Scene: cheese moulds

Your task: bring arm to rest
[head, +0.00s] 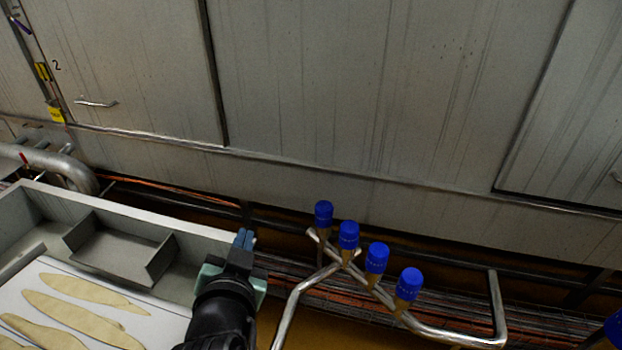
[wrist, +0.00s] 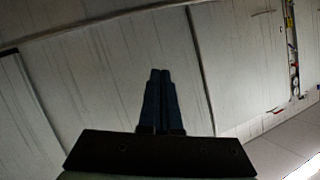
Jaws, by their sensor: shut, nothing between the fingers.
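My gripper (head: 244,238) is at the lower middle of the head view, with its dark blue fingers pointing up and away from me. It is beside the right end of a white tray-like bench and left of the bent steel pipe frame. In the wrist view the two fingers (wrist: 160,75) lie together, shut, with nothing between them. They point toward the grey wall panels. My black forearm shows below the gripper in the head view.
Several blue-capped posts (head: 348,236) stand on a steel pipe frame (head: 455,337) right of my gripper. The white bench (head: 215,228) at lower left holds a grey open box (head: 115,252) and flat tan pieces (head: 75,317). Grey panels (head: 350,90) fill the back.

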